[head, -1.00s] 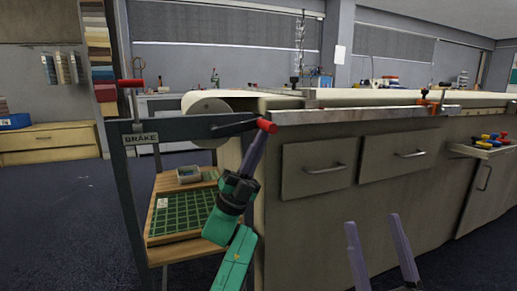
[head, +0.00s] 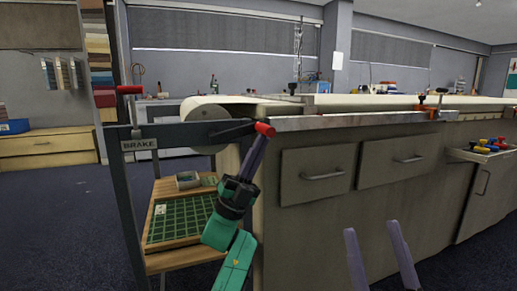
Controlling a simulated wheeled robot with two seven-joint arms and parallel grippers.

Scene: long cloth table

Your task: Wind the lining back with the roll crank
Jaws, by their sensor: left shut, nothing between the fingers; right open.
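The roll (head: 205,112) shows its round grey end in the rack at the left end of the table, with cream lining (head: 232,101) over it. A dark crank arm (head: 230,133) runs right from the roll area to a red handle (head: 265,129). My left gripper (head: 263,140) is shut, its fingertips just under the red handle; I cannot tell whether they touch it. Nothing shows between its fingers. My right gripper (head: 372,226) is open and empty in front of the drawers, low in the view.
A red-topped brake lever (head: 130,90) stands on the rack post beside the BRAKE label (head: 139,144). A wooden shelf with a green grid mat (head: 180,219) is below the roll. Drawers (head: 318,174) line the table front. Orange clamp (head: 437,113) sits on the edge.

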